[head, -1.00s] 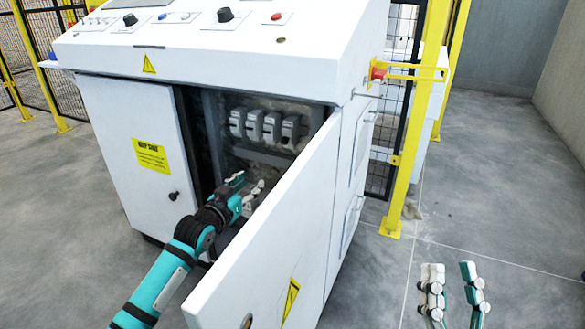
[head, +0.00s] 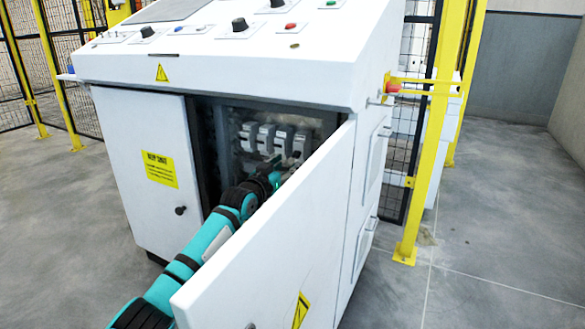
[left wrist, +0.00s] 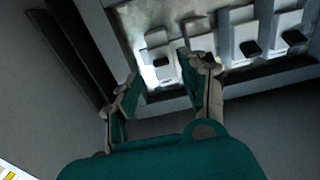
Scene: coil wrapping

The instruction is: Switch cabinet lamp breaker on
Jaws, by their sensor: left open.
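A row of several grey breakers (head: 265,138) is mounted inside the open cabinet (head: 130,108). No label shows which one is the lamp breaker. My left gripper (head: 277,172) is inside the cabinet, just below the right part of the row. In the left wrist view, its two fingers (left wrist: 162,88) are apart and empty, with the tips close to the leftmost visible breaker (left wrist: 158,58). One finger partly covers the space beside it, and I cannot tell whether it touches. Other breakers with dark switches (left wrist: 250,48) sit to the right. My right gripper is out of view.
The open cabinet door (head: 265,245) stands in front of my left arm's right side. A closed panel with a yellow sign (head: 160,169) is on the left. A yellow post (head: 421,170) and mesh fence stand to the right. The floor at right is clear.

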